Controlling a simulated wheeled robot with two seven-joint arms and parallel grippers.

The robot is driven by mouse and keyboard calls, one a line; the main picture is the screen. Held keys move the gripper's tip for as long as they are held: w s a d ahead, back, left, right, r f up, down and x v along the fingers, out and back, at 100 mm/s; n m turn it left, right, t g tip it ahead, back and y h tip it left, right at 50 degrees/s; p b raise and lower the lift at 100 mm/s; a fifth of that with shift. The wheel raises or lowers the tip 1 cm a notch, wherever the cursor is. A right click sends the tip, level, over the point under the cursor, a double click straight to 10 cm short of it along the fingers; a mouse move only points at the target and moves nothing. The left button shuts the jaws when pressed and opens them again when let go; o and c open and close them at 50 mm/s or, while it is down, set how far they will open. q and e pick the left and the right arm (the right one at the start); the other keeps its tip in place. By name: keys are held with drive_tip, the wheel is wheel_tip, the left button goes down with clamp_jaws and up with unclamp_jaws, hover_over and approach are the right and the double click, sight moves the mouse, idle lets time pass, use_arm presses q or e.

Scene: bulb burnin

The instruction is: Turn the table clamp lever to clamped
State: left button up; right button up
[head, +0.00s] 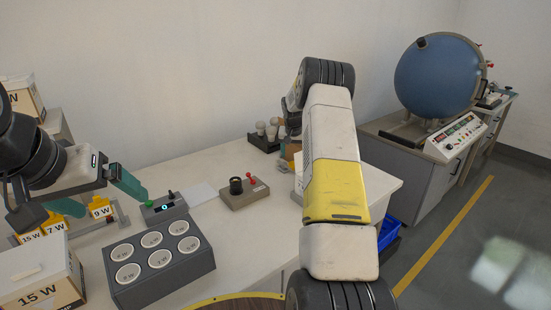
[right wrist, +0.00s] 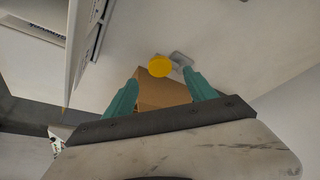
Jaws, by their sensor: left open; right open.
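In the right wrist view, a round yellow knob (right wrist: 160,66) sits beside a small grey piece (right wrist: 181,59), just beyond the fingertips. I cannot tell for certain whether this is the clamp lever or how it is set. My right gripper (right wrist: 158,84) is open, its teal fingers apart, with the knob ahead of the gap and not held. A small box with a red-knobbed lever (head: 250,178) and a black round part stands mid-table. My left gripper (head: 115,204) is open and empty near a grey switch box (head: 164,207).
A grey block with several round sockets (head: 160,258) stands at the table front. Labelled cartons (head: 42,278) are at left. A brown box (right wrist: 163,92) shows behind my right fingers. A blue sphere (head: 437,75) stands on the right bench.

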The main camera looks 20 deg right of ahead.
drive_tip(key=x, duration=0.6)
drive_tip(key=shift+f, duration=0.2)
drive_tip(key=shift+c, duration=0.3)
clamp_jaws()
